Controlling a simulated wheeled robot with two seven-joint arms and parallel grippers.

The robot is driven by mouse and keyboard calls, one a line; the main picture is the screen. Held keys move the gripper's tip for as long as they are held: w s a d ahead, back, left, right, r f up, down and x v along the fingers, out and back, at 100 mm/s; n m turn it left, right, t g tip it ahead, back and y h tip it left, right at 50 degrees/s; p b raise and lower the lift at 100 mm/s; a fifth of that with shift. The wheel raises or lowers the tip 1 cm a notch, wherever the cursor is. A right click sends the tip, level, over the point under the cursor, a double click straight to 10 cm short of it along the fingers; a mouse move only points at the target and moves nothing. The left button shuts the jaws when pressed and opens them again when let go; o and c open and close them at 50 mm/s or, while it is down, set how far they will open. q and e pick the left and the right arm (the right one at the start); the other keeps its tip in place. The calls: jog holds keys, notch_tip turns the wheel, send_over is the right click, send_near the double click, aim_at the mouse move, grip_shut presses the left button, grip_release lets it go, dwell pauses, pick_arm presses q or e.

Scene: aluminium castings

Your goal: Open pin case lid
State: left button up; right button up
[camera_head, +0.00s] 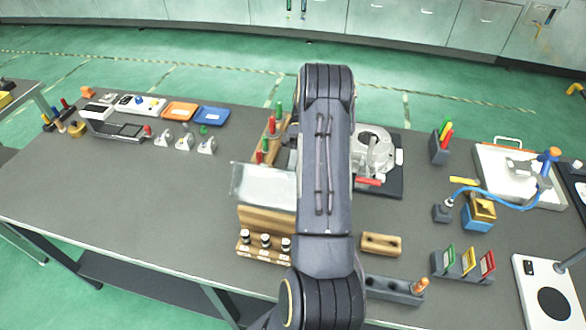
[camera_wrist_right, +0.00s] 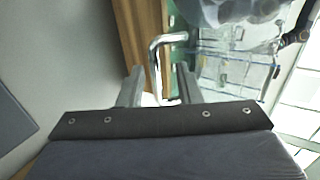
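The pin case is a wooden box (camera_head: 266,220) left of my right arm in the head view. Its clear lid (camera_head: 262,186) shows as a pale see-through panel above the wood; I cannot tell whether it is raised. In the right wrist view a bent chrome handle (camera_wrist_right: 154,58) stands beside a strip of wood (camera_wrist_right: 129,35). My right gripper (camera_wrist_right: 158,72) is open, with part of the handle between its two fingers and gaps showing on both sides. In the head view my right arm hides the gripper and the case's right side. My left gripper is out of view.
Several black-and-white pins (camera_head: 265,241) stand in a wooden step at the case's front. Red and green pegs (camera_head: 270,124) stand behind it. A metal casting (camera_head: 373,150) on a dark plate is right of my arm. The grey table (camera_head: 130,205) is clear to the left.

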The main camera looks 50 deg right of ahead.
aim_at(290, 170)
notch_tip(290, 170, up, 3)
jog(key=shift+r+p, duration=0.15)
jog(key=shift+p, duration=0.95)
jog(key=a+r, duration=0.1)
jog(key=s+a+r+p, duration=0.1)
jog(key=r, duration=0.1)
jog(key=s+a+r+p, duration=0.1)
jog(key=shift+r, duration=0.35)
jog(key=s+a+r, duration=0.5)
jog(key=a, duration=0.3)
jog(key=shift+s+a, duration=0.3)
jog(key=shift+a, duration=0.1)
